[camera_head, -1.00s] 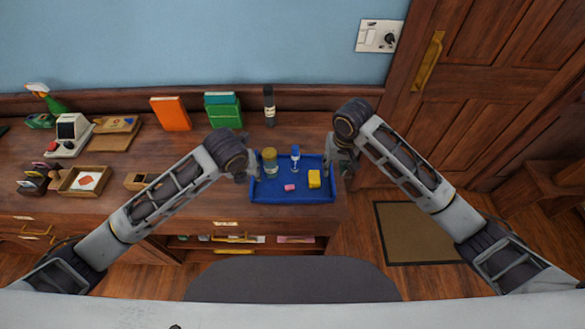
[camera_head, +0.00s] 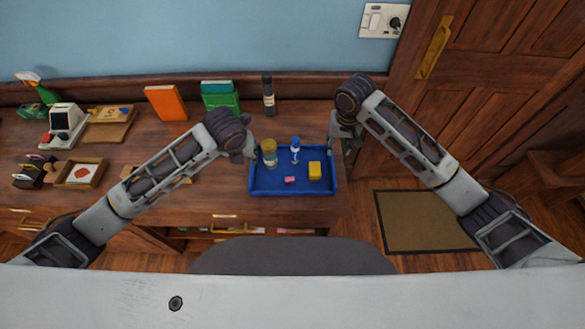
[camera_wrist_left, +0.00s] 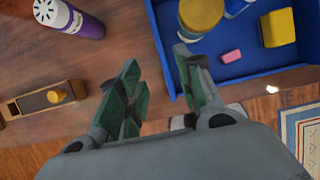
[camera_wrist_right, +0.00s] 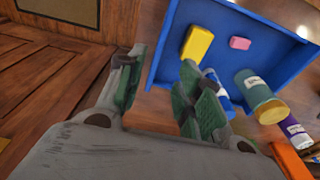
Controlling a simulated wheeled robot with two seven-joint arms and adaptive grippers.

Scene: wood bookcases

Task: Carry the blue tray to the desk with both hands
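The blue tray (camera_head: 270,191) sits at the right end of the wooden counter. It holds a yellow-lidded jar (camera_head: 269,153), a small blue-and-white bottle (camera_head: 295,147), a pink block (camera_head: 289,180) and a yellow block (camera_head: 315,171). My left gripper (camera_head: 249,152) is at the tray's left end. In the left wrist view its fingers (camera_wrist_left: 157,60) are apart, with the tray wall between them. My right gripper (camera_head: 338,142) is at the right end. In the right wrist view its fingers (camera_wrist_right: 160,63) are also apart, around the other end wall. Contact with the walls is unclear.
Left along the counter are a wooden box with a card (camera_head: 82,174), an orange book (camera_head: 166,102) and green books (camera_head: 220,95). A dark bottle (camera_head: 268,95) stands behind the tray. A grey chair (camera_head: 290,256) is in front. A door (camera_head: 505,80) and floor mat (camera_head: 425,222) lie right.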

